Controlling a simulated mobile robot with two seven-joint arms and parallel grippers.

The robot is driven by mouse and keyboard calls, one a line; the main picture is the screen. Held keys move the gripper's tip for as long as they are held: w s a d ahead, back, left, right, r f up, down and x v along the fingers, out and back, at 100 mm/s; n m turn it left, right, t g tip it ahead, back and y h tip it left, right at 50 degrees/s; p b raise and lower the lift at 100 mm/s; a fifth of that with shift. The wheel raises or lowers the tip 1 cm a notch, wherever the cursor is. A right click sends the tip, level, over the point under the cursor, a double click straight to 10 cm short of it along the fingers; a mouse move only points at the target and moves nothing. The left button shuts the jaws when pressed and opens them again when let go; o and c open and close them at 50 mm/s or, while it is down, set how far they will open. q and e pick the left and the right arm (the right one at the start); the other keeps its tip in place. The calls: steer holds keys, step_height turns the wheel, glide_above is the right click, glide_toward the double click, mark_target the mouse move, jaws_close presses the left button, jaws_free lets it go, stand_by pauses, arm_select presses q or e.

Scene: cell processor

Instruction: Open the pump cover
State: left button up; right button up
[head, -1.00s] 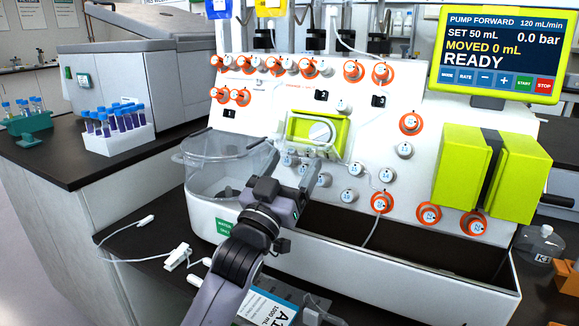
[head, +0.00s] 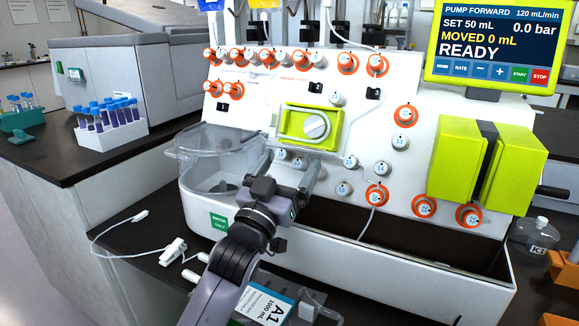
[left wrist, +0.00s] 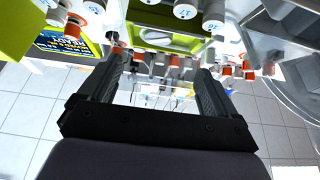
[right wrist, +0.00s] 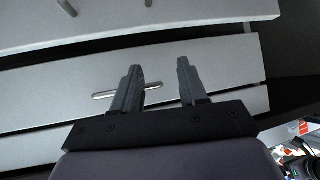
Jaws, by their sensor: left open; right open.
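The pump (head: 290,122) is a lime-green block on the white machine's front panel, with a round grey rotor (head: 317,127) showing in its face. A clear panel edge, likely the pump cover, shows faintly just below it; its exact angle is hard to tell. In the left wrist view a clear, pale-edged panel (left wrist: 150,96) shows between the fingers, with the green pump (left wrist: 170,17) beyond. My left gripper (head: 312,176) is open below the pump; I cannot tell whether it touches the panel. My right gripper (right wrist: 160,78) is open and empty, away from the pump.
A clear tub (head: 215,165) stands left of my left gripper. Orange-ringed valves (head: 377,194) and grey knobs surround the pump. A larger green block (head: 462,160) is at right, under the screen (head: 492,45). The right wrist view shows pale drawer fronts (right wrist: 190,70).

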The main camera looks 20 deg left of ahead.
arm_select(q)
steer(key=v, duration=0.7)
stand_by(0.6)
